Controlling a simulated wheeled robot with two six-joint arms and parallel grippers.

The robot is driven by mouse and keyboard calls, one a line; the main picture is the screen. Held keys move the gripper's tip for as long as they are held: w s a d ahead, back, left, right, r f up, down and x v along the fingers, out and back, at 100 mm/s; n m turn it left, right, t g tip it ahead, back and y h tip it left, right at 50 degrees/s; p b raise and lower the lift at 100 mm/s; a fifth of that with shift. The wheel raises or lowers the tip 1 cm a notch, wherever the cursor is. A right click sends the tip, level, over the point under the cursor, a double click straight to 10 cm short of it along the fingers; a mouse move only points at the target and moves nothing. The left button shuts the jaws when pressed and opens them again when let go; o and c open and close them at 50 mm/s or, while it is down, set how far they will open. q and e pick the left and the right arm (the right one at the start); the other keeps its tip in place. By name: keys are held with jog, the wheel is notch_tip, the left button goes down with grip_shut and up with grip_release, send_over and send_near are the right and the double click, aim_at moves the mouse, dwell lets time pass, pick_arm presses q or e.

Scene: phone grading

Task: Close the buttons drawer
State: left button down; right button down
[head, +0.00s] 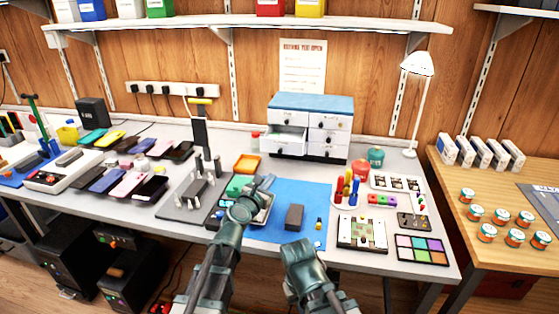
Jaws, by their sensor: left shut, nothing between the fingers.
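The small drawer cabinet (310,104) is white with a blue top and stands at the back of the workbench. One drawer on its left side, in the middle row, is pulled out (284,145); its pale interior shows. The other drawers look closed. Labels are too small to read. My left gripper (267,182) is shut and empty, in front of and below the open drawer, apart from it. My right gripper (298,246) is low over the front of the blue mat; its fingers do not show clearly.
A blue mat (314,192) holds a dark block (294,217). An orange tray (247,164) lies left of the cabinet. A holder with red, yellow and blue handles (346,190) stands to the right. Phones lie at left. A shelf (240,27) hangs above.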

aim_at(279, 152)
pick_arm(q)
jog(key=w+n, duration=0.1)
jog(key=w, duration=0.4)
jog(key=w+d+n, duration=0.1)
jog(key=w, duration=0.4)
jog(key=w+d+n+t+y+b, duration=0.1)
jog(key=w, duration=0.4)
jog(key=shift+w+f, duration=0.2)
pick_arm(e)
jog(key=shift+w+d+f, duration=0.1)
jog(key=shift+w+f, duration=0.25)
jog(key=shift+f, duration=0.45)
pick_arm(q)
jog(key=x, duration=1.2)
jog(key=shift+w+a+r, duration=0.25)
jog(key=shift+w+a, duration=0.05)
jog(key=shift+w, duration=0.2)
jog(key=shift+w+r, duration=0.1)
jog(key=shift+w, duration=0.05)
pick_arm(e)
jog(key=shift+s, duration=0.1)
jog(key=shift+r, duration=0.1)
